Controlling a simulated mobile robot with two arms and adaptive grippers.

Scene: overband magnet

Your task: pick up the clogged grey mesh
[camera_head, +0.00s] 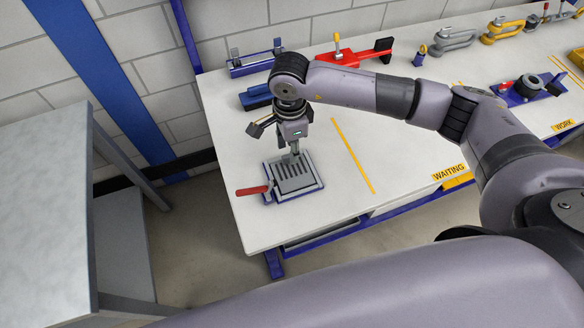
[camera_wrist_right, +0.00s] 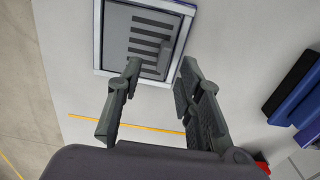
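The grey mesh (camera_head: 297,183) is a flat plate with dark slots. It lies in a pale-edged blue frame (camera_head: 313,187) near the left end of the white bench, with a red handle (camera_head: 252,190) at its left. In the right wrist view the mesh (camera_wrist_right: 118,42) shows at the top, inside its light frame. My right gripper (camera_head: 294,152) points down over the mesh's far part. In the wrist view its two fingers (camera_wrist_right: 160,68) are apart with nothing held between them. Whether the fingertips touch the mesh is unclear. My left gripper is not in view.
Behind the gripper are a blue block (camera_head: 256,97), a blue fixture (camera_head: 255,64) and a red clamp (camera_head: 352,55). Grey and yellow shackles stand farther right. A yellow line (camera_head: 352,155) marks the bench right of the mesh. A grey table (camera_head: 45,200) stands left across a gap.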

